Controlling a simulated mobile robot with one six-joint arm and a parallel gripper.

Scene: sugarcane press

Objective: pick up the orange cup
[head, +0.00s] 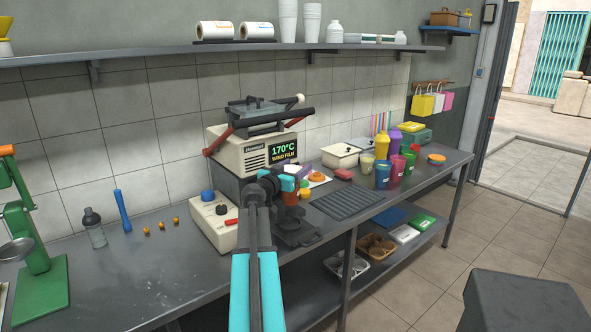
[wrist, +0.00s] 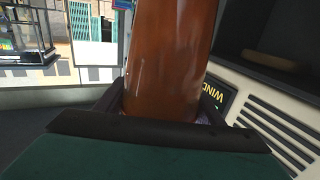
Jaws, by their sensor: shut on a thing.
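The orange cup (wrist: 168,60) fills the middle of the wrist view, brownish orange and slightly glossy. Its upper end runs out of the picture. My gripper (wrist: 160,118) is shut on it, with the dark fingers around its lower part. In the head view my gripper (head: 288,186) is in front of the sealing machine, and a small orange part of the cup (head: 290,198) shows just below it. My arm hides much of this spot, so I cannot tell whether the cup touches the counter.
The sealing machine (head: 252,150) with its lit display stands close behind my gripper. A white control box (head: 212,222) is at left, a black drip mat (head: 348,201) at right. Coloured cups (head: 383,174) stand farther right. A shelf (head: 150,58) runs above.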

